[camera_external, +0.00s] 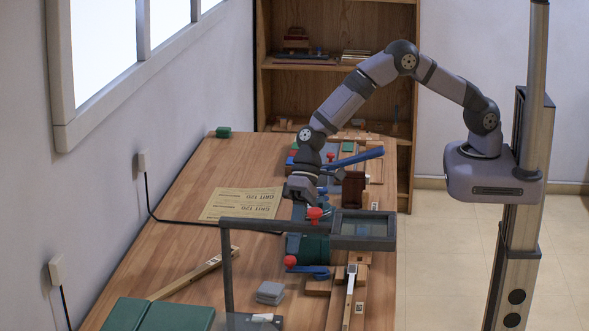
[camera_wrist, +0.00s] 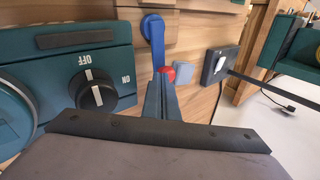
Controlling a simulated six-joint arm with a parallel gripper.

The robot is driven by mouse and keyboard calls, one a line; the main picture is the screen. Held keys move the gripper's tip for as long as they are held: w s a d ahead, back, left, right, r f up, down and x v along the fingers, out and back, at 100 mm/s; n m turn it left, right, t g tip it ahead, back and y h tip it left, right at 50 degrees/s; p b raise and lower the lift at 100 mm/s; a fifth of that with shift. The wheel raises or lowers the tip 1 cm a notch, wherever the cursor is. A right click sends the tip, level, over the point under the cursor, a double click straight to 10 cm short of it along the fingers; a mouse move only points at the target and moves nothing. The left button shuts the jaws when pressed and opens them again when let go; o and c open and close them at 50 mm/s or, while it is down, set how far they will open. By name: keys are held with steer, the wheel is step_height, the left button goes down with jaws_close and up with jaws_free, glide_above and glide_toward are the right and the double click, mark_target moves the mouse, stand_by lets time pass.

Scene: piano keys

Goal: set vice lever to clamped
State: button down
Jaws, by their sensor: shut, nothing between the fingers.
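My gripper (camera_external: 312,203) hangs low over the middle of the workbench, its fingers shut with nothing between them. In the wrist view the shut fingers (camera_wrist: 163,90) point at a red knob (camera_wrist: 168,74) at the near end of a blue lever (camera_wrist: 154,38). Whether the fingertips touch the knob I cannot tell. In the external view a red knob (camera_external: 315,214) shows just below my gripper. Another red knob (camera_external: 290,261) is on a blue lever (camera_external: 313,271) nearer the camera. Which one is the vice lever is unclear, and the vice body is partly hidden.
A teal unit with an OFF/ON dial (camera_wrist: 93,93) stands left of my fingers in the wrist view. A dark framed stand (camera_external: 366,216) crosses in front of the work area. A blue bar (camera_external: 358,158) lies behind.

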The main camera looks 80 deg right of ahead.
steer(key=shift+w+a+n+g+b, duration=0.15)
steer(key=shift+a+n+g+b, duration=0.3)
steer(key=shift+n, duration=0.15)
steer(key=shift+w+a+f+n+g+b, duration=0.15)
steer(key=shift+a+n+g+b, duration=0.5)
steer(key=shift+n, duration=0.25)
steer(key=a+n+g+b, duration=0.1)
steer(key=a+n, duration=0.1)
steer(key=n, duration=0.1)
steer(key=shift+g, duration=0.3)
steer(key=shift+s+a+h+b, duration=0.15)
steer(key=shift+a+b, duration=0.2)
steer(key=shift+a, duration=0.1)
steer(key=shift+s+a+h+b, duration=0.1)
steer(key=shift+a+h+b, duration=0.05)
steer(key=shift+a+b, duration=0.25)
steer(key=shift+s+a+b, duration=0.2)
steer(key=shift+s+a, duration=0.1)
steer(key=shift+a, duration=0.3)
steer(key=shift+s+a+b, duration=0.15)
steer(key=shift+s+a, duration=0.15)
steer(key=shift+a, duration=0.3)
steer(key=shift+s+a+b, duration=0.45)
steer(key=shift+s+a, duration=0.4)
steer(key=shift+s, duration=0.1)
steer(key=shift+s+r, duration=0.1)
steer(key=shift+r, duration=0.1)
steer(key=b+v, duration=0.1)
steer(key=v, duration=0.6)
steer(key=shift+b, duration=0.3)
